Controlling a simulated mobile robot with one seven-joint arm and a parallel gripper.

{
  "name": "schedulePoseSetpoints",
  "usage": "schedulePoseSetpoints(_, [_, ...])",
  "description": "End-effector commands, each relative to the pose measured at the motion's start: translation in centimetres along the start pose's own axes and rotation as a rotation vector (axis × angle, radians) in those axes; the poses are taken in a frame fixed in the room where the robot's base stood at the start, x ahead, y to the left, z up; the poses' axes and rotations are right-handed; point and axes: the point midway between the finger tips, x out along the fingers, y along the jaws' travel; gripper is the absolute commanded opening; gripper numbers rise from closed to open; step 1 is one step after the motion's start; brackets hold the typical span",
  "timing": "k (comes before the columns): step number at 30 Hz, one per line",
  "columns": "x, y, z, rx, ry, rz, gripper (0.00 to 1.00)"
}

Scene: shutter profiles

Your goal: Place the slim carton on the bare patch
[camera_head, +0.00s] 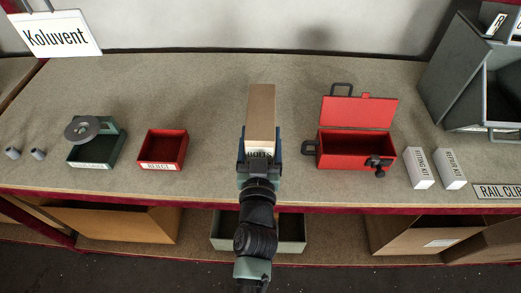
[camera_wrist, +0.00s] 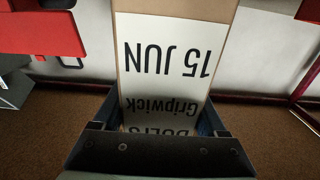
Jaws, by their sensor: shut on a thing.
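A slim brown carton (camera_head: 261,108) stands up out of my gripper (camera_head: 260,145), in the middle of the head view. The gripper is shut on the carton's lower part, with a finger on each side. In the wrist view the carton (camera_wrist: 225,18) fills the upper middle, between the fingers. Its white label (camera_wrist: 165,55) reads "15 JUN" and "Gripwick" upside down, with the last line partly hidden by the gripper. The gripper hides the carton's base, so I cannot tell whether it touches the counter. I cannot make out a distinctly marked bare patch.
The speckled counter (camera_head: 215,85) is clear behind the carton. To the left are a small red bin (camera_head: 163,148) and a green tray (camera_head: 95,150) with a disc on it. To the right are an open red toolbox (camera_head: 355,145) and two white boxes (camera_head: 419,168).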

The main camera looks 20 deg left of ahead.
Motion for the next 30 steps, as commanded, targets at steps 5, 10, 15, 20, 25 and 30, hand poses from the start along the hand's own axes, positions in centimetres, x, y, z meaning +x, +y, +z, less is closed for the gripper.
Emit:
schedulePoseSetpoints(5, [0.0, 0.0, 2.4, 0.002, 0.004, 0.002, 0.0])
schedulePoseSetpoints(10, [0.0, 0.1, 3.3, 0.002, 0.006, 0.002, 0.0])
schedulePoseSetpoints(15, [0.0, 0.1, 3.1, 0.001, 0.006, 0.002, 0.0])
schedulePoseSetpoints(20, [0.0, 0.1, 3.5, 0.001, 0.005, 0.002, 0.0])
schedulePoseSetpoints(25, [0.0, 0.0, 3.6, 0.001, 0.0, 0.001, 1.0])
schedulePoseSetpoints(30, [0.0, 0.0, 3.6, 0.001, 0.0, 0.001, 1.0])
